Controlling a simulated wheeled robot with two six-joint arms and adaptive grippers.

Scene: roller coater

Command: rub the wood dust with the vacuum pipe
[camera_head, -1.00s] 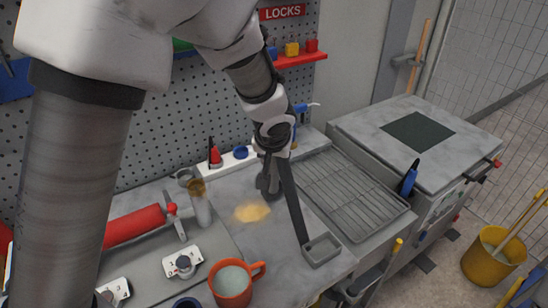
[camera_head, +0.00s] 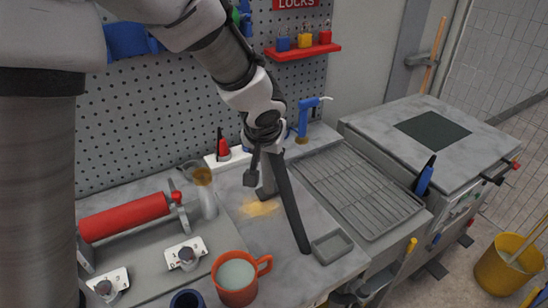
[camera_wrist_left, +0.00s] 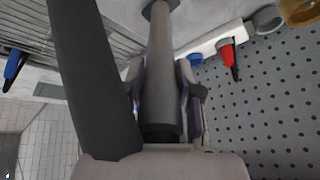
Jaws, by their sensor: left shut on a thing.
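The wood dust (camera_head: 260,208) is a small, pale yellow patch on the grey worktop. My left gripper (camera_head: 263,158) is shut on the grey vacuum pipe (camera_head: 267,184), above and just behind the dust. The pipe's lower end is close to the dust's far edge; I cannot tell whether it touches it. A long dark hose (camera_head: 291,212) slopes from beside the gripper down to the worktop. In the left wrist view the pipe (camera_wrist_left: 161,75) stands between the fingers, with the dark hose (camera_wrist_left: 92,80) to its left; the dust does not show there. My right gripper is not in view.
An orange mug (camera_head: 237,279) stands in front of the dust. A red roller (camera_head: 124,217) and a glass jar (camera_head: 204,190) are to the left. A small grey tray (camera_head: 332,246) and a wire rack (camera_head: 360,190) are to the right. The pegboard (camera_head: 150,130) rises behind.

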